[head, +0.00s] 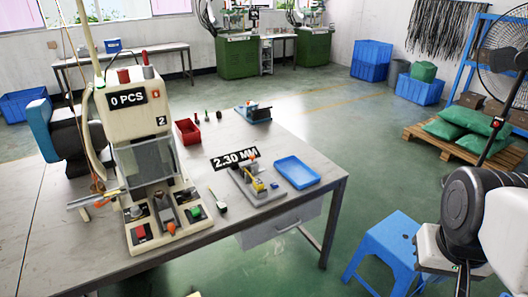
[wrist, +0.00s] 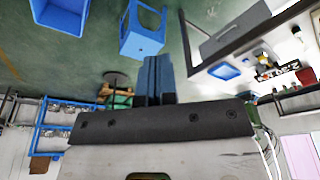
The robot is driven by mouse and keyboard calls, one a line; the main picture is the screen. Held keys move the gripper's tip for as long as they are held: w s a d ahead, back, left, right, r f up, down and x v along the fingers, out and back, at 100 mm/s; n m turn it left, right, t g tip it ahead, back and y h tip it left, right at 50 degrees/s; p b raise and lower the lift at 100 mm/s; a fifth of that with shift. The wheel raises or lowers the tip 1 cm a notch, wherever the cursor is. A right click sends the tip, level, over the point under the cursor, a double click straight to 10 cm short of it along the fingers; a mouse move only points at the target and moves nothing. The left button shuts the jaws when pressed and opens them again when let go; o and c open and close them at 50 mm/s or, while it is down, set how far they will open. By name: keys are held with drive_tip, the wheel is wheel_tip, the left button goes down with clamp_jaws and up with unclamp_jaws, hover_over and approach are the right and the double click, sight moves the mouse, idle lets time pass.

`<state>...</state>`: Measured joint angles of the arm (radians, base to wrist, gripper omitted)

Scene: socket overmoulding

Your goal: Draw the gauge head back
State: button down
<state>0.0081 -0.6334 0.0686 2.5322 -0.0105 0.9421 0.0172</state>
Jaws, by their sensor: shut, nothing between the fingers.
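The gauge (head: 256,186) stands on the workbench, a grey-metal base with a yellow part and small orange-red pieces, beside a sign reading 2.30 MM (head: 234,158). Its head is too small to make out in detail. In the wrist view the gauge (wrist: 268,62) shows small at the upper right, on the bench. My gripper (wrist: 155,62) is shut and empty, its dark fingers together. It is off the bench, well apart from the gauge. In the head view my arm is at the lower right, and the fingers are not clear there.
A blue tray (head: 297,172) lies right of the gauge. The moulding machine (head: 145,150) stands left on the bench, with a red bin (head: 188,131) behind it. A blue stool (head: 388,250) stands on the floor between bench and arm. A fan (head: 500,70) stands at the right.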

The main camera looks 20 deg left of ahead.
drive_tip(key=c, duration=1.4)
unclamp_jaws()
drive_tip(key=o, duration=0.5)
drive_tip(key=shift+w+a+r, duration=0.15)
drive_tip(key=shift+w+r, duration=0.2)
drive_tip(key=shift+w, duration=0.3)
drive_tip(key=w+a+r, duration=0.2)
drive_tip(key=w+r, duration=0.1)
drive_tip(key=w, duration=0.6)
drive_tip(key=shift+w+a+r, duration=0.25)
drive_tip(key=shift+w+a, duration=0.05)
drive_tip(key=shift+a, duration=0.05)
drive_tip(key=w+a+r, duration=0.2)
drive_tip(key=w+a, duration=0.2)
drive_tip(key=w, duration=0.5)
drive_tip(key=g, duration=0.3)
hover_over(252, 155)
drive_tip(key=f, duration=2.3)
drive_tip(key=shift+d+f, duration=0.25)
drive_tip(key=shift+f, duration=0.15)
drive_tip(key=shift+w+a+f, duration=0.15)
drive_tip(key=shift+a+f, duration=0.1)
drive_tip(key=shift+a, duration=0.05)
drive_tip(key=shift+f, duration=0.15)
